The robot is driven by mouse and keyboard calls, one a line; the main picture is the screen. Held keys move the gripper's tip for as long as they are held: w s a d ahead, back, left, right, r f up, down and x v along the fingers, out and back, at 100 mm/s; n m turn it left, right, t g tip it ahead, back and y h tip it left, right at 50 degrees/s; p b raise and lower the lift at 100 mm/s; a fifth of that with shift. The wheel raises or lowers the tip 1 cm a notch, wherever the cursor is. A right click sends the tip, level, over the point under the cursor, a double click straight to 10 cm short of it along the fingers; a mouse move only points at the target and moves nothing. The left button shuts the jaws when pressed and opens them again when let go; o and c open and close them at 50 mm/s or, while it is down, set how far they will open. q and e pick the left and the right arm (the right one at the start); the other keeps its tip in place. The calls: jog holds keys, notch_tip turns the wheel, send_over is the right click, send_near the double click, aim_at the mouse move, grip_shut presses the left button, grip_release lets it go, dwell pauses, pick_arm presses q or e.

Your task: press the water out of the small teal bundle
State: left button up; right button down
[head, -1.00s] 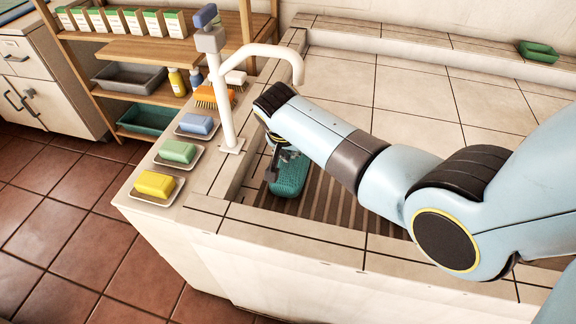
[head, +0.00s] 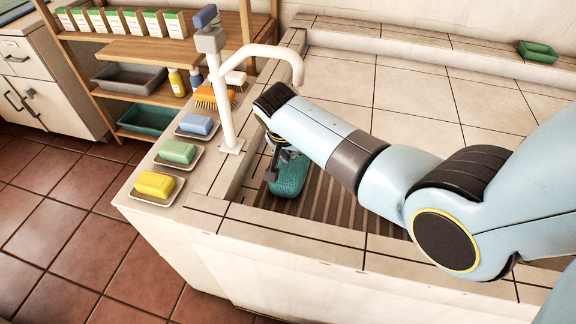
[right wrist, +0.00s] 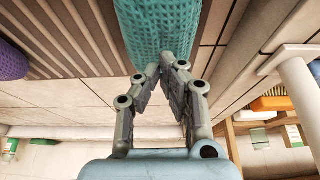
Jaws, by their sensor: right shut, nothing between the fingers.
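The small teal bundle (head: 289,180) is a rounded, textured cloth roll. It lies on the ribbed floor of the basin, just below the tap. In the right wrist view the bundle (right wrist: 158,28) fills the top middle. My right gripper (head: 271,172) is at the bundle's side, partly hidden by my wrist. In the right wrist view the right gripper (right wrist: 166,68) has its fingertips together, with nothing between them, against or just in front of the bundle's near end. I cannot tell if they touch. My left gripper is not in view.
A white tap (head: 226,105) rises beside the basin, its spout arching near my wrist. Yellow (head: 155,185), green (head: 178,151) and blue (head: 196,123) soaps sit in dishes on the ledge. A purple rounded thing (right wrist: 11,62) lies on the ribs. A green dish (head: 537,51) stands at the back right.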

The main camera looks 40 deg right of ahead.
aim_at(290, 164)
jog(key=shift+f+b, duration=0.85)
jog(key=shift+f, duration=0.25)
dwell(0.5)
jog(key=shift+s+a+f, duration=0.1)
jog(key=shift+s+f, duration=0.25)
dwell(1.7)
dwell(0.4)
notch_tip(290, 164, up, 8)
jog(key=p, duration=0.8)
jog(key=shift+w+r, duration=0.25)
jog(key=shift+w, duration=0.05)
